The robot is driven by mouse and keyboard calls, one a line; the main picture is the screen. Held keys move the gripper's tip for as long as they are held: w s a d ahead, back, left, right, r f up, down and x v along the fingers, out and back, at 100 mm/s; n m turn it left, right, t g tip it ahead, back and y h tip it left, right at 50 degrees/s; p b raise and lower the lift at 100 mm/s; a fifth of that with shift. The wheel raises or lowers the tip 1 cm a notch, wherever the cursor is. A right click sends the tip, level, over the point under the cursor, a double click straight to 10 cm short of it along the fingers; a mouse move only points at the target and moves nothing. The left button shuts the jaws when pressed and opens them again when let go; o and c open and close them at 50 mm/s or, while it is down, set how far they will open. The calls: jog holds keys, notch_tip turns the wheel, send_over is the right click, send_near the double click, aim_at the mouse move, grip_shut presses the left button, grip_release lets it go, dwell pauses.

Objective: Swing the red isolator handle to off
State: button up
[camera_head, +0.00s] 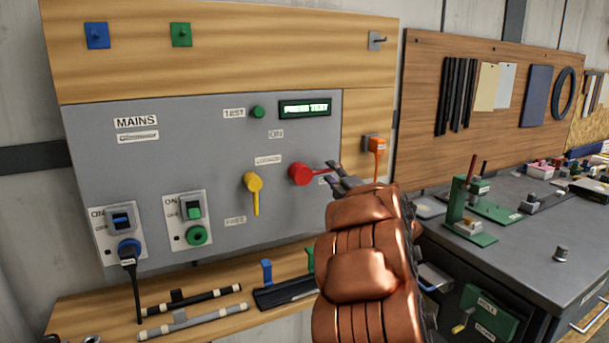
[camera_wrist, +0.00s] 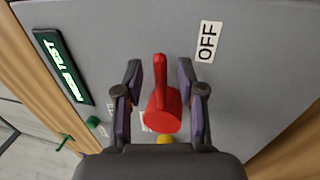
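The red isolator handle (camera_head: 301,174) is on the grey panel (camera_head: 210,150); its lever points right in the head view. In the wrist view the red handle (camera_wrist: 161,105) has its lever pointing up between my two fingers. My gripper (camera_head: 331,173) is open around the lever, with a visible gap on each side. An OFF label (camera_wrist: 208,41) lies up and right of the lever in the wrist view. An ON label (camera_head: 276,134) sits above the handle in the head view. The OFF label is mostly hidden by my gripper in the head view.
A yellow handle (camera_head: 253,190) hangs down left of the red one. A green button (camera_head: 258,112) and a lit display (camera_head: 305,108) are above. An orange plug (camera_head: 376,146) is to the right. A wooden shelf (camera_head: 95,310) with rods runs below.

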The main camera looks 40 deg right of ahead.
jog(key=b+v, duration=0.2)
jog(key=v, duration=0.5)
dwell(0.6)
